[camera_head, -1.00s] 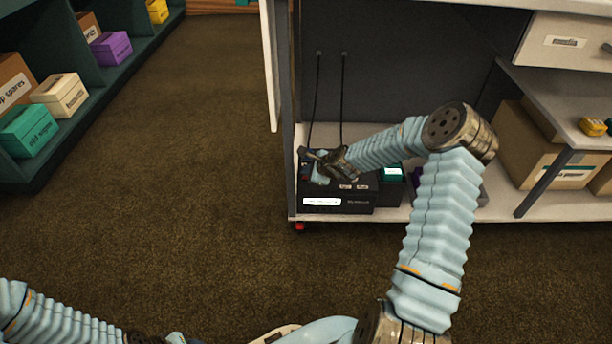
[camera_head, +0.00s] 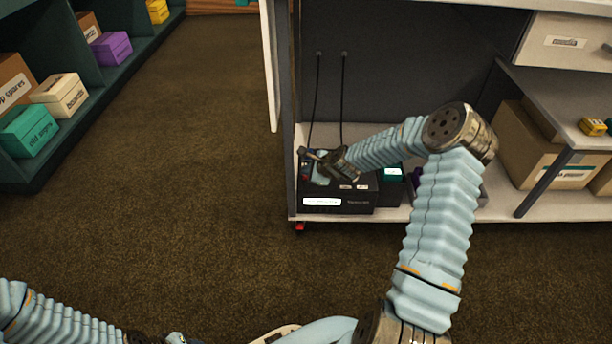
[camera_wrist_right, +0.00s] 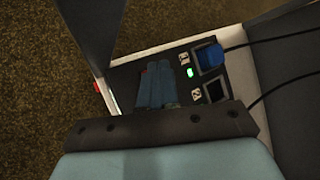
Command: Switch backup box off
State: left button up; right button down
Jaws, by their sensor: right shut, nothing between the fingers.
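The backup box (camera_head: 350,201) is a black box with white labels on its front, standing on the low shelf of the cabinet. My right gripper (camera_head: 312,166) is at the left part of its top; its fingers (camera_wrist_right: 157,83) are shut and empty. In the right wrist view the box top (camera_wrist_right: 185,60) shows a lit green light (camera_wrist_right: 190,72), a blue plug (camera_wrist_right: 210,56) and an open dark socket (camera_wrist_right: 214,91).
Two black cables (camera_head: 343,95) run down the cabinet's back panel. Cardboard boxes (camera_head: 540,150) fill the right bay. A side panel (camera_head: 272,70) edges the opening. The carpet (camera_head: 170,200) in front is clear.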

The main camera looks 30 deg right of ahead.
jog(key=shift+f, duration=0.15)
jog(key=shift+f+b, duration=0.3)
jog(key=shift+b, duration=0.2)
dwell(0.4)
jog(key=shift+r, duration=0.3)
notch_tip(320, 180, up, 6)
jog(key=p, duration=0.4)
jog(key=shift+r, duration=0.1)
jog(key=shift+s, duration=0.1)
